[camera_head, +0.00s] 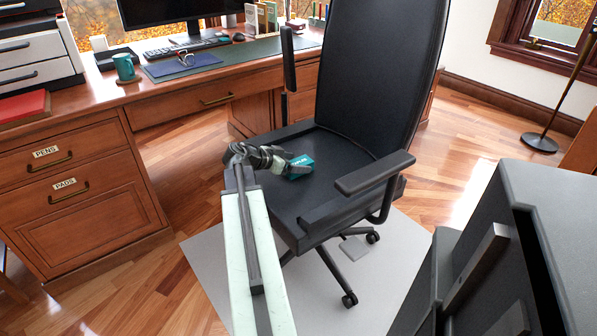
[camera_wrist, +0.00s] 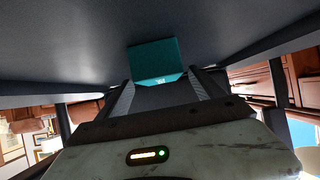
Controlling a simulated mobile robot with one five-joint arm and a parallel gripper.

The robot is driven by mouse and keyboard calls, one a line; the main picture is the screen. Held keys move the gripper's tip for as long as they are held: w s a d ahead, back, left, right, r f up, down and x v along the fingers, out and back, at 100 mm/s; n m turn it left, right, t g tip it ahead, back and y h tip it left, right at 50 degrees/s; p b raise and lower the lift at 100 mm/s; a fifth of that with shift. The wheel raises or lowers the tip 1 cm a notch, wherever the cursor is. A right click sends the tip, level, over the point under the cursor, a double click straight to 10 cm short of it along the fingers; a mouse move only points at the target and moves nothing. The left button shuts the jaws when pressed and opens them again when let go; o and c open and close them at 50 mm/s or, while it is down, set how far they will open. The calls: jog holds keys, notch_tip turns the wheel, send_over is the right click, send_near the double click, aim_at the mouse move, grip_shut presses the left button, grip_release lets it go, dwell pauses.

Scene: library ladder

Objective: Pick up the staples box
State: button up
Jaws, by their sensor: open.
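The staples box (camera_head: 301,162) is a small teal box with pale lettering, lying on the black seat of the office chair (camera_head: 340,150). In the wrist view the box (camera_wrist: 153,58) lies straight ahead of the fingertips on the dark seat. My gripper (camera_head: 289,166) reaches over the seat from the left and is at the box's near side. In the wrist view my gripper (camera_wrist: 160,85) has its two fingers apart, with the box's near edge by the tips. I cannot tell whether the box is between the fingers or just beyond them.
The chair's armrest (camera_head: 375,172) stands right of the box, and its tall backrest (camera_head: 380,70) rises behind. A wooden desk (camera_head: 180,93) with a keyboard, a teal mug (camera_head: 124,68) and drawers stands at the left and back. A floor lamp base (camera_head: 540,142) is at the right.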

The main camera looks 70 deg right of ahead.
jog(key=shift+x, duration=0.8)
jog(key=shift+w, duration=0.1)
grip_shut()
jog(key=shift+r, duration=0.1)
